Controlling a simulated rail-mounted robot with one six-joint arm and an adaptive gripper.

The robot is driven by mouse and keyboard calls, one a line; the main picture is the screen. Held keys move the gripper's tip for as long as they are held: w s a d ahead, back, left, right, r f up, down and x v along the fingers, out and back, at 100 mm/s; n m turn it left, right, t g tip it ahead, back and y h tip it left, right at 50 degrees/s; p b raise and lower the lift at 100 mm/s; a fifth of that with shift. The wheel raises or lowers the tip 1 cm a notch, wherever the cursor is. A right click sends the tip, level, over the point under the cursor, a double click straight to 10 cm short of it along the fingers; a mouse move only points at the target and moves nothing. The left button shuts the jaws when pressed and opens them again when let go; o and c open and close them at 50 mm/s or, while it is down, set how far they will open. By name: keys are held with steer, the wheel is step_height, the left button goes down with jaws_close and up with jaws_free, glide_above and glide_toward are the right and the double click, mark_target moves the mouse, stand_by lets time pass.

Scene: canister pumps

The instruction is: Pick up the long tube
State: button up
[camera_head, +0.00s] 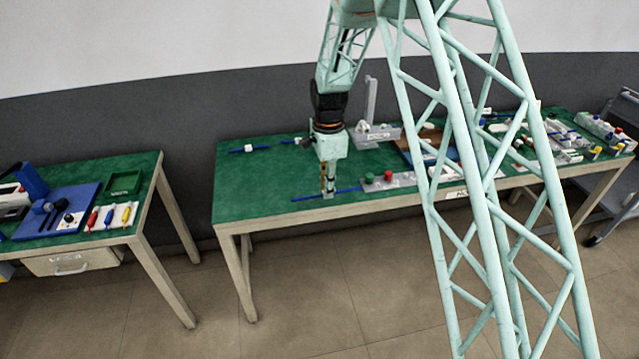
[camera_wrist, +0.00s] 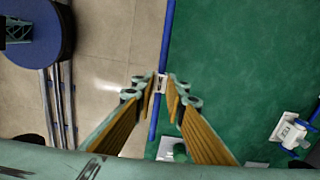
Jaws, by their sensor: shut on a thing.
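The long tube is a thin blue rod (camera_head: 347,190) near the front edge of the middle green table. It runs roughly along that edge. In the wrist view the tube (camera_wrist: 167,35) runs up and down the picture with a white piece at its middle. My gripper (camera_head: 328,194) points down over the tube, and in the wrist view its fingertips (camera_wrist: 161,85) are shut on it at the white piece. I cannot tell whether the tube touches the table or is slightly above it. The fingers hide part of the tube.
Another blue tube with white fittings (camera_head: 250,148) lies at the table's back left. A grey block with red and green knobs (camera_head: 388,181) is close right of my gripper. A grey stand (camera_head: 371,100) rises behind. The table's left part is mostly clear.

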steer(key=shift+s+d+r, duration=0.1)
steer(key=shift+s+d, duration=0.3)
steer(key=shift+s, duration=0.05)
steer(key=shift+d, duration=0.15)
stand_by(0.5)
steer(key=s+d+r+n, duration=0.2)
steer(key=s+d+n, duration=0.1)
steer(key=d+n, duration=0.4)
steer(key=s+d+r+n, duration=0.3)
steer(key=s+d+n, duration=0.1)
steer(key=d+n, duration=0.4)
steer(key=shift+d, duration=0.5)
steer(key=shift+r, duration=0.1)
steer(key=shift+w+d, duration=0.1)
steer(key=shift+d, duration=0.05)
